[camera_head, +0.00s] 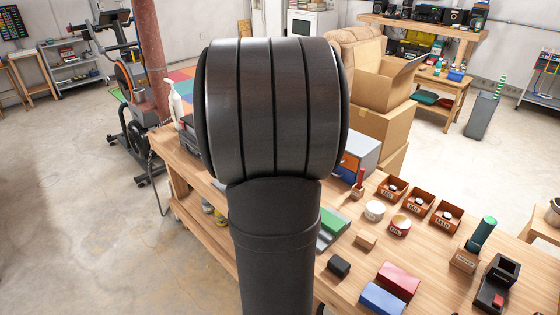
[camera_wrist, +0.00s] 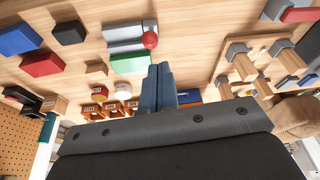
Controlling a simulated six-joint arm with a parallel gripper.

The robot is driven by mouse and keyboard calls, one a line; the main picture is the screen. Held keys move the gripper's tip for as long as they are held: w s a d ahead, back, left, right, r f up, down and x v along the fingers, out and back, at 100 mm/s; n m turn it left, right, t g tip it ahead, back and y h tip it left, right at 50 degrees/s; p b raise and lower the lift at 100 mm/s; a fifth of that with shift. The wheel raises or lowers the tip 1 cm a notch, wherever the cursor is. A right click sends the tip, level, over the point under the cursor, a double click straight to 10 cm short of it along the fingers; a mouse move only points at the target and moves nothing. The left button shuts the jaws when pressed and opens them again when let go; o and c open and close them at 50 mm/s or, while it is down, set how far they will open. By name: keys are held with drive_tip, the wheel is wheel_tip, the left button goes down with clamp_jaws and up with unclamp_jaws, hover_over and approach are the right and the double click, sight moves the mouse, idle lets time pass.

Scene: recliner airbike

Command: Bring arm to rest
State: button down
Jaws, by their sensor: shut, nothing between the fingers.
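My arm rises through the middle of the head view and hides part of the bench. My gripper is out of sight in that view. In the wrist view my gripper (camera_wrist: 159,70) has its two blue-grey fingers pressed together with nothing between them.
The bench holds a red block (camera_head: 398,281), a blue block (camera_head: 381,299), a black block (camera_head: 339,266), labelled wooden bins (camera_head: 445,217) and a green cylinder (camera_head: 481,233). Cardboard boxes (camera_head: 381,126) stand behind.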

drive_tip(key=w+d+f, duration=0.7)
drive_tip(key=w+d, duration=0.1)
drive_tip(key=d, duration=0.1)
drive_tip(key=shift+f, duration=0.4)
drive_tip(key=shift+a, duration=0.1)
